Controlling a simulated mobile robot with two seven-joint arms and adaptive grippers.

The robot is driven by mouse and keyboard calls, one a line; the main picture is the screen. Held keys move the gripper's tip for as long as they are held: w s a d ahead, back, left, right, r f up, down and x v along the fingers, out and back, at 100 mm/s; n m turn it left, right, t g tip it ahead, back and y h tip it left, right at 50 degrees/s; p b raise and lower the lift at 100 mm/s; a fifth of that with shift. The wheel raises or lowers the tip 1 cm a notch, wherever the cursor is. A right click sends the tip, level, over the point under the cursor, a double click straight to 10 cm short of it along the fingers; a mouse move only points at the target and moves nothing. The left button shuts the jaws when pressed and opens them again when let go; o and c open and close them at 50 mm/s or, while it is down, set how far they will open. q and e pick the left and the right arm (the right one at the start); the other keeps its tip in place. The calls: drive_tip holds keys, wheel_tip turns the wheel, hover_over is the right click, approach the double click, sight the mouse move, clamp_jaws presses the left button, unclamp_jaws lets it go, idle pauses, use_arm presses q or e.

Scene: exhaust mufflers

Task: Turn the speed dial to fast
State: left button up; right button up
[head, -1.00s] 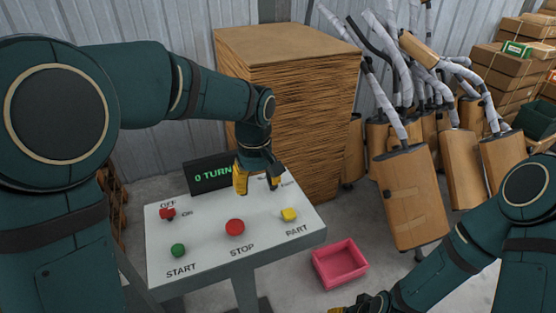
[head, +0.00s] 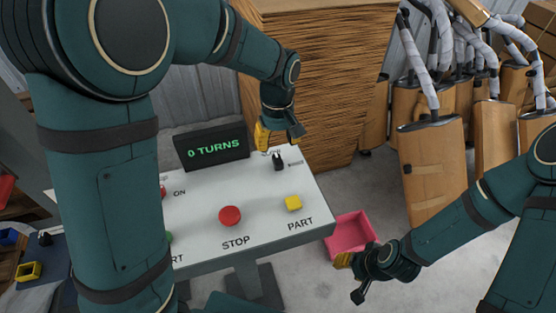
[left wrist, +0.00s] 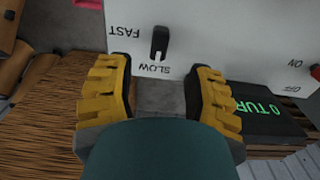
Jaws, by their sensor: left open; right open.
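The speed dial (head: 279,163) is a small black knob at the back right of the white control panel (head: 190,225). In the left wrist view the dial (left wrist: 159,42) is upright in the picture, its lower end by the word SLOW. The word FAST is to its left there. My left gripper (head: 279,138) is open and empty just behind the dial. In the left wrist view its yellow fingers (left wrist: 160,85) are wide apart, with the dial beyond their tips and not between them. My right gripper (head: 350,277) is open and empty, low beside the pink bin.
A display (head: 213,148) reading 0 TURNS stands at the panel's back edge. A red STOP button (head: 230,215) and yellow PART button (head: 293,203) are in front. A cardboard stack (head: 320,75) rises behind. A pink bin (head: 347,233) is on the floor, mufflers (head: 432,170) beyond.

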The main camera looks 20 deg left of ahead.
sight(278, 159)
use_arm(q)
wheel_tip(278, 159, down, 7)
drive_tip(key=shift+f+b, duration=0.15)
drive_tip(key=shift+b, duration=0.55)
drive_tip(key=shift+o, duration=0.2)
clamp_jaws()
